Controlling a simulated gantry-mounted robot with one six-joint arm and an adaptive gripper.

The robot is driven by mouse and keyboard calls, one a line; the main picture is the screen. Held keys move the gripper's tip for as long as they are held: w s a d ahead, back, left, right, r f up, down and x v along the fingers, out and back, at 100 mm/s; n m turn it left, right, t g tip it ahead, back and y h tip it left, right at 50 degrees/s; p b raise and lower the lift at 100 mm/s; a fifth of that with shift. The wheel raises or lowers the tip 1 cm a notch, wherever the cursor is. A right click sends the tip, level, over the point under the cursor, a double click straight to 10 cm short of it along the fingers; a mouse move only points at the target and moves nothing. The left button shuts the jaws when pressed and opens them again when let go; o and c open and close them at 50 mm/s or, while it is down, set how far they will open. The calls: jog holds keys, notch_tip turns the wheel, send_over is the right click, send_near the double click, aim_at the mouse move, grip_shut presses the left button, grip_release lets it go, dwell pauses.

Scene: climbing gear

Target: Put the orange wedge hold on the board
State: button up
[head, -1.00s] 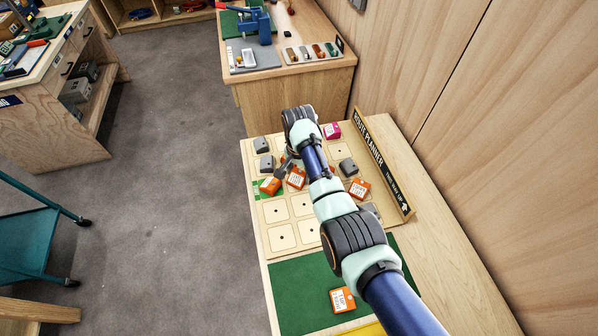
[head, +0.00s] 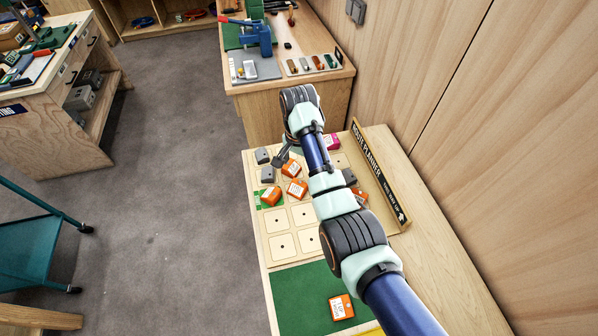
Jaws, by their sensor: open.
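The board (head: 283,247) is a pale panel of square cells with dark centre holes, lying on the bench. Several orange holds with white labels are in view. One orange hold (head: 291,168) lies on the board just below my gripper (head: 279,158). Another (head: 297,188) is close in front of it, and a third (head: 271,195) sits partly over a green patch at the left edge. One more (head: 359,196) is at the right, partly behind my arm. I cannot tell by shape which is the wedge. My gripper is open, apart from the holds, with no hold visible between its fingers.
Grey holds (head: 262,156) and a magenta hold (head: 332,141) are on the board. An orange hold (head: 341,307) lies on the green mat (head: 300,300) in front. The upright "Route Planner" sign (head: 378,175) borders the right. My arm hides the board's right part.

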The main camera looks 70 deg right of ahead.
jog(key=shift+r, duration=0.95)
jog(key=shift+a, duration=0.1)
jog(key=w+a+n+t+h, duration=0.25)
jog(key=w+a+n, duration=0.35)
jog(key=w+a, duration=0.45)
jog(key=w+a+r+n+t, duration=0.1)
jog(key=a+n+t, duration=0.15)
jog(key=a, duration=0.65)
jog(key=w+a+r+n+t, duration=0.15)
jog(key=a+n, duration=0.25)
jog(key=a, duration=0.5)
jog(key=s+a+r+n+t+y, duration=0.1)
jog(key=s+a+r+n+t, duration=0.2)
jog(key=a, duration=0.5)
jog(key=s+a+r+n+t+y, duration=0.1)
jog(key=s+a+r+n+t, duration=0.2)
jog(key=a, duration=0.6)
notch_tip(320, 180, up, 4)
jog(key=shift+s+a+f+n, duration=0.2)
jog(key=shift+s+n, duration=0.45)
jog(key=shift+s, duration=0.45)
notch_tip(320, 180, up, 28)
jog(key=p, duration=2.8)
jog(key=shift+d, duration=0.2)
